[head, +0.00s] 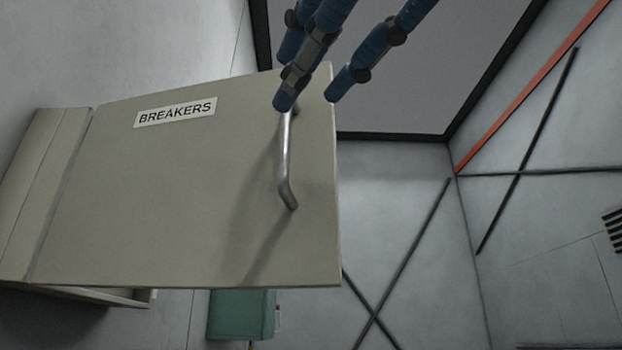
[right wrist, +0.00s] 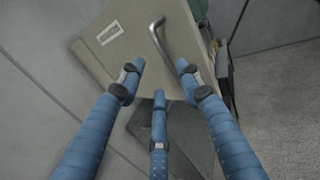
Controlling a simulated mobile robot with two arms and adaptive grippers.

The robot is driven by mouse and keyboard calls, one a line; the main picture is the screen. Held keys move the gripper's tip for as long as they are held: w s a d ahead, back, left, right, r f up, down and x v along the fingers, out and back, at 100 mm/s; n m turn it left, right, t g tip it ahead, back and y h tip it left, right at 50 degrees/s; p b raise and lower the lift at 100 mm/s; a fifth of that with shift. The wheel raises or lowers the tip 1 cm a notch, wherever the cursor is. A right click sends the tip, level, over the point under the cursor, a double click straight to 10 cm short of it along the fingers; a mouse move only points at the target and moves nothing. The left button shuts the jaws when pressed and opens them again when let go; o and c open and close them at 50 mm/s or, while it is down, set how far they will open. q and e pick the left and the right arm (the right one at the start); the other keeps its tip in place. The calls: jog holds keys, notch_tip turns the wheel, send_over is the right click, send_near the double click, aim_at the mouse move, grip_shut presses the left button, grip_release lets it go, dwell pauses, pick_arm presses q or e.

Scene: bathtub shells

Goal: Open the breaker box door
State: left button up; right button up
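The beige breaker box door (head: 190,200) carries a "BREAKERS" label (head: 176,112) and stands swung out from the box body (head: 40,190), with a gap showing below it. A bent metal handle (head: 286,165) is near the door's free edge. My right gripper (head: 308,98), with blue fingers, is at the handle's upper end; one finger overlaps it in the head view. In the right wrist view, the fingers (right wrist: 160,85) are spread, and the handle (right wrist: 160,40) lies beyond the tips, not enclosed. Contact cannot be told. My left gripper is not in view.
A green box (head: 240,314) sits behind and below the door. Grey walls with dark crossed strips (head: 400,255) and a red stripe (head: 535,85) are on the right. The room right of the door's free edge looks clear.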

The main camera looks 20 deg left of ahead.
jog(key=shift+v, duration=1.95)
